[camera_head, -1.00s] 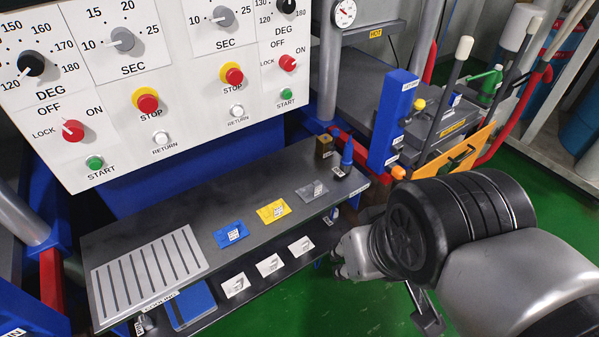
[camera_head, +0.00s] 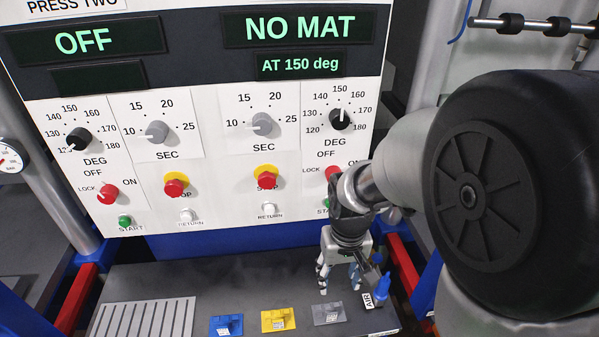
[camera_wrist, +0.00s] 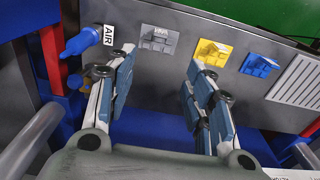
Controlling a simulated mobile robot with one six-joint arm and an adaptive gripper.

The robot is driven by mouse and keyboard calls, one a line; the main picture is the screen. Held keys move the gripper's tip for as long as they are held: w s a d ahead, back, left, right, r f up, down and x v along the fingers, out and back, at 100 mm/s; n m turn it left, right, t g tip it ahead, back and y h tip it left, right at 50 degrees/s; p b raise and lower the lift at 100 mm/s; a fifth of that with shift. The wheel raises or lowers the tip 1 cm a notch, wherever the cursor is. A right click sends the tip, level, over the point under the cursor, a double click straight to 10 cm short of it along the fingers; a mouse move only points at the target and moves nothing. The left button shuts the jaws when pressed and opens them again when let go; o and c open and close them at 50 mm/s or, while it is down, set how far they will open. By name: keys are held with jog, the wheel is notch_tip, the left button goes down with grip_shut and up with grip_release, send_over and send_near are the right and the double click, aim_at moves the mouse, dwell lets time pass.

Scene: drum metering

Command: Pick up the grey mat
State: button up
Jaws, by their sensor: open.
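The grey mat (camera_head: 328,314) lies flat on the dark shelf, at the right end of a row with the yellow mat (camera_head: 278,320) and the blue mat (camera_head: 226,325). My gripper (camera_head: 339,287) points down, open and empty, just above and behind the grey mat. In the wrist view my gripper (camera_wrist: 163,60) has its two fingers spread apart, with the grey mat (camera_wrist: 156,40) beyond the gap between the tips, apart from them. The yellow mat (camera_wrist: 212,52) lies near the right fingertip in that view.
A blue air nozzle (camera_head: 382,288) with an AIR label stands just right of the grey mat. A control panel (camera_head: 215,215) with knobs and buttons rises close behind my gripper; its display reads NO MAT. A slatted plate (camera_head: 140,318) lies at the shelf's left.

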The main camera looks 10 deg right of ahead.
aim_at(332, 312)
jog(key=f+b, duration=0.1)
jog(key=f, duration=0.3)
jog(key=f+b, duration=0.1)
jog(key=f, duration=0.4)
jog(key=f+b, duration=0.2)
jog(key=f, duration=0.3)
jog(key=shift+w+d+f, duration=0.1)
jog(key=shift+w, duration=0.3)
notch_tip(332, 312, down, 5)
jog(key=b, duration=0.2)
jog(key=shift+s+f+b, duration=0.15)
jog(key=shift+b, duration=0.25)
jog(key=shift+c, duration=0.4)
grip_shut()
